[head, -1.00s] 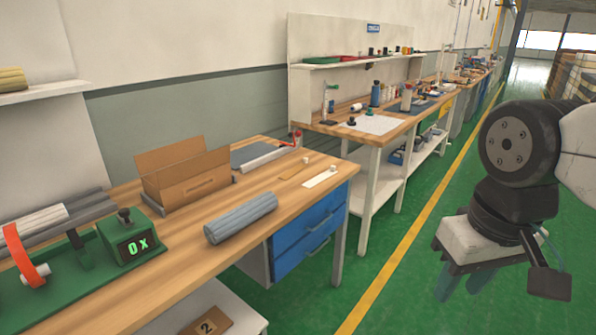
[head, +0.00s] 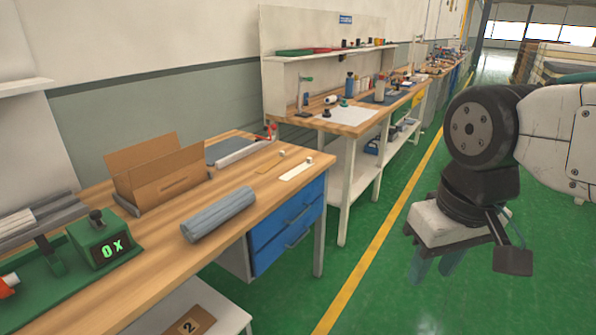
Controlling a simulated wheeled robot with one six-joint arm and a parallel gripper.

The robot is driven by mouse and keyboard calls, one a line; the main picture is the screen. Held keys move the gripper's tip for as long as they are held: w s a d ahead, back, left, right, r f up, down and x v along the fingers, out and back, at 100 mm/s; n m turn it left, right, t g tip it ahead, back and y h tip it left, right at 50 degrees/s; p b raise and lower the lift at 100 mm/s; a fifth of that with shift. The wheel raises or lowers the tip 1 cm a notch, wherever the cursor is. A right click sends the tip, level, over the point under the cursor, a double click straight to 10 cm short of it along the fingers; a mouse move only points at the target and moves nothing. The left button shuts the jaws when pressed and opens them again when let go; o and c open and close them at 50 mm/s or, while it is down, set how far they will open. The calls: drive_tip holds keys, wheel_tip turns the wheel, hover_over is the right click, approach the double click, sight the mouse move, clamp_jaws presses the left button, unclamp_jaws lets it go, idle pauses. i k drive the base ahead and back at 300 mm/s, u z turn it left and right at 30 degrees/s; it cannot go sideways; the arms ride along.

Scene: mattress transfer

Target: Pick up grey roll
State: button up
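The grey roll (head: 218,214) lies on its side on the wooden workbench (head: 130,292), near the front edge. It is ribbed and slants up to the right. My gripper (head: 432,266) hangs over the green floor at the right, well apart from the roll and the bench. Its two bluish fingers point down with a gap between them, and nothing shows between them.
An open cardboard box (head: 156,172) stands behind the roll. A green device with a "0 X" display (head: 104,243) is at the left. A second workbench (head: 345,122) stands beyond. Green floor is clear around the yellow line (head: 372,258).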

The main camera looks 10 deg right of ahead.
sight(195, 228)
drive_tip(key=z, duration=1.15)
drive_tip(key=i, duration=1.4)
drive_tip(key=u, duration=3.05)
